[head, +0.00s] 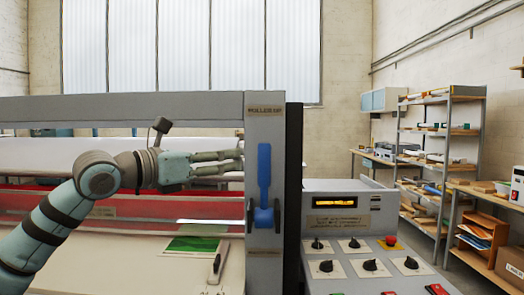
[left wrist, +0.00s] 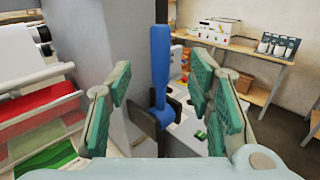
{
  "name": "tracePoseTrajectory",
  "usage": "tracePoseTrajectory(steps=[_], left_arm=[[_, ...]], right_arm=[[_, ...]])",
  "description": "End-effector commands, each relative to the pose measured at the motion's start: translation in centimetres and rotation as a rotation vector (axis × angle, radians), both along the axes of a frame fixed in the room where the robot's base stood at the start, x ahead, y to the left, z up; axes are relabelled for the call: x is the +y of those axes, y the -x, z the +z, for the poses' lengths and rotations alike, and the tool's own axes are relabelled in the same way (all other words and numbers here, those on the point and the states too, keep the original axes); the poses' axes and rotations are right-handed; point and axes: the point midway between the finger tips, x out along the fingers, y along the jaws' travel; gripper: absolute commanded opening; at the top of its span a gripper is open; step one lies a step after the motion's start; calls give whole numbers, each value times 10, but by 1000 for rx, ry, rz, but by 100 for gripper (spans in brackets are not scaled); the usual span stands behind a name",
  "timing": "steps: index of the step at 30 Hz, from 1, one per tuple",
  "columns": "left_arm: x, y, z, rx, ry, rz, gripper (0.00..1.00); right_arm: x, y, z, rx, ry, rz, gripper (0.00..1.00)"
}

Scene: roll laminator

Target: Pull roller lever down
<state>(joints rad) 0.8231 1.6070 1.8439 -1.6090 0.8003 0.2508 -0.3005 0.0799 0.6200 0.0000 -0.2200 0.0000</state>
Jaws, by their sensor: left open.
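The blue roller lever (head: 264,172) stands upright on the front of the grey post, with its handle up and its pivot at the lower end. A label above it reads "ROLLER UP". My left gripper (head: 241,161) is just left of the lever in the head view, fingers pointing right. In the left wrist view the lever (left wrist: 161,65) stands ahead, between the two open green-padded fingers (left wrist: 158,95). The fingers are apart and I see no contact with the lever. My right gripper is not in view.
The laminator's red roller (head: 110,203) and bed with a green sheet (head: 192,244) lie left of the post (head: 265,125). A control panel (head: 350,262) with knobs and buttons stands to the right. Shelves (head: 440,150) and workbenches are farther back.

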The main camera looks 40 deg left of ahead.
Motion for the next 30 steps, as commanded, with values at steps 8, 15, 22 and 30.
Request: tracePoseTrajectory(steps=[8,15,22,30], left_arm=[[40,-68,-11,47,69,137,47],[15,-112,-7,12,23,81,47],[-28,-124,4,4,-5,-14,47],[-27,-121,4,4,-8,-5,11]], right_arm=[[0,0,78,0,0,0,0],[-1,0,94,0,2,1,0],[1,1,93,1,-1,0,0],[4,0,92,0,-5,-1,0]])
